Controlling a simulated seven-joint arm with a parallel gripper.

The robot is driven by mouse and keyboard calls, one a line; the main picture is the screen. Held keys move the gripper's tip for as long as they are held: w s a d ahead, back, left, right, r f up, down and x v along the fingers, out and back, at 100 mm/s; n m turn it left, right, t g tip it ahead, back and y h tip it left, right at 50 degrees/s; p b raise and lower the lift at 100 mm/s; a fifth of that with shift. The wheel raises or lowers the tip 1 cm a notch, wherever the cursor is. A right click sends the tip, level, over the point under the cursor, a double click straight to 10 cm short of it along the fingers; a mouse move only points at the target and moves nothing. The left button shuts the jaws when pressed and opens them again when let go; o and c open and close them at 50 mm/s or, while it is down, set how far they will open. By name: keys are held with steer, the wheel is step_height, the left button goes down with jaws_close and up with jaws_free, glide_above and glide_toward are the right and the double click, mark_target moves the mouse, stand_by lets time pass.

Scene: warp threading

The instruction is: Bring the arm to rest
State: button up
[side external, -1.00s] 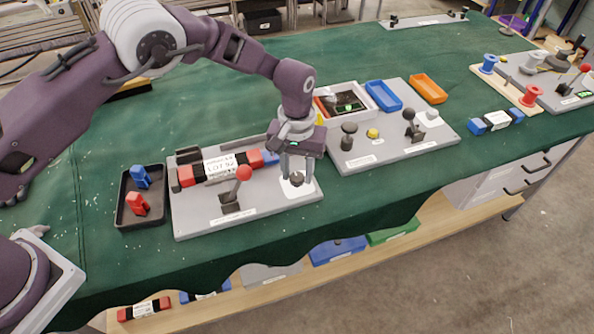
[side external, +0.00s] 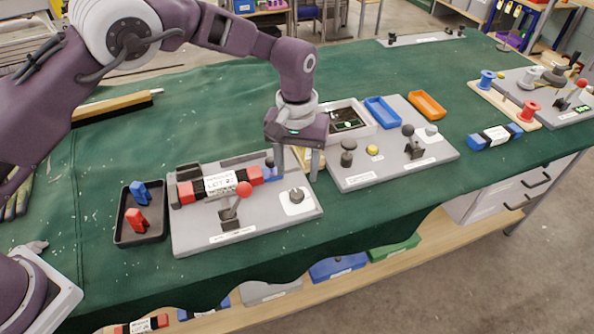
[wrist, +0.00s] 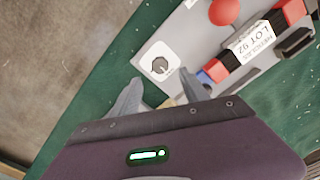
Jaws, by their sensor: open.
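My gripper (side external: 297,170) is open and empty, pointing down just above the gap between the two grey panels. In the wrist view its two fingers (wrist: 165,92) stand apart with nothing between them. The near grey panel (side external: 188,239) carries a dark knob on a white plate (side external: 296,198), a red-ball lever (side external: 244,189) and a red and black cartridge with a white label (side external: 217,184). The knob also shows in the wrist view (wrist: 159,65), just beyond the fingers. The gripper partly hides a blue piece (side external: 270,168) at the cartridge's right end.
A black tray (side external: 124,232) with a blue and a red piece lies left of the panel. The second grey panel (side external: 392,169), with knobs and a lever, stands right of the gripper. Blue (side external: 382,112) and orange trays (side external: 427,105) lie behind it. The green cloth (side external: 190,110) behind is mostly clear.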

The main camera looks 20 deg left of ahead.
steer(key=s+a+r+t, duration=0.1)
steer(key=s+a+r, duration=0.3)
steer(key=r, duration=0.4)
steer(key=s+a+r+t+h, duration=0.1)
steer(key=s+a+r, duration=0.3)
steer(key=r, duration=0.3)
steer(key=s+a+r+t, duration=0.1)
steer(key=s+a+r, duration=0.35)
steer(key=r, duration=0.35)
steer(key=s+a+m+t, duration=0.1)
steer(key=s+a, duration=0.2)
steer(key=s, duration=0.6)
steer(key=s+a+m+t+y, duration=0.1)
steer(key=s+a, duration=0.3)
steer(key=s, duration=0.6)
steer(key=shift+f+t, duration=0.3)
steer(key=shift+f, duration=0.05)
